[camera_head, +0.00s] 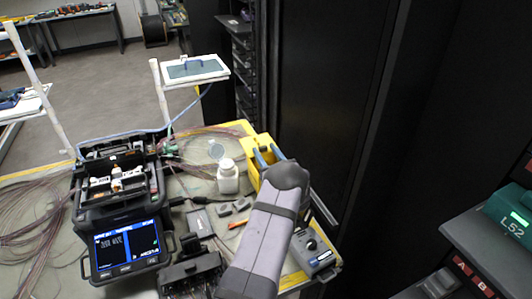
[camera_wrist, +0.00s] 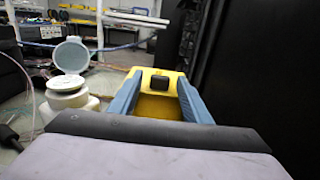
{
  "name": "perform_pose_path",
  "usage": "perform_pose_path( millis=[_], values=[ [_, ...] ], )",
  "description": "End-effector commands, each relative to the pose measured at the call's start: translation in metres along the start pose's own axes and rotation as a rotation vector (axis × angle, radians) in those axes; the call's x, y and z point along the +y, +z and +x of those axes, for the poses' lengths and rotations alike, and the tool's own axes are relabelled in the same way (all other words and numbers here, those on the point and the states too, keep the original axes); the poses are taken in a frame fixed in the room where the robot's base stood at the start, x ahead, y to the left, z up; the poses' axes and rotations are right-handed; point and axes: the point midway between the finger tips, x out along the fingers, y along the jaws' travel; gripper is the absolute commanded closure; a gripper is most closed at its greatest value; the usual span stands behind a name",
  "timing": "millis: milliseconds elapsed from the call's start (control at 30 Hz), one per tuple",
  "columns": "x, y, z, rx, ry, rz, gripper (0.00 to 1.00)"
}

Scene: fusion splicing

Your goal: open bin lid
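The yellow bin (camera_head: 250,172) stands at the right edge of the work table, partly hidden by my gripper and arm. In the wrist view the bin (camera_wrist: 155,107) lies below and between my fingers, with a black block (camera_wrist: 158,83) on its far part. Whether its lid is open or shut I cannot tell. My gripper (camera_head: 267,155) is over the bin. Its two blue fingers are spread apart in the wrist view (camera_wrist: 157,95), with nothing held between them. The black block shows between the fingers, and contact with it cannot be told.
A white bottle (camera_head: 228,179) with its round cap (camera_head: 216,151) flipped up stands left of the bin. The black splicer (camera_head: 121,205) with a lit screen is at left. A grey handheld device (camera_head: 312,250) lies at right. Dark cabinets (camera_head: 322,90) stand close behind the bin.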

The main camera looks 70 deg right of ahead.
Motion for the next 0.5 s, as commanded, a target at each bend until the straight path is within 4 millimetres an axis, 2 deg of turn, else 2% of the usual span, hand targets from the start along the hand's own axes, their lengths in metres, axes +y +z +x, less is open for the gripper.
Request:
perform_pose_path(
  millis=[267,500],
  values=[
    [0.0,-0.001,-0.005,0.0,0.0,-0.001,0.56],
    [-0.001,-0.001,-0.029,0.0,-0.002,0.001,0.56]
  ],
)
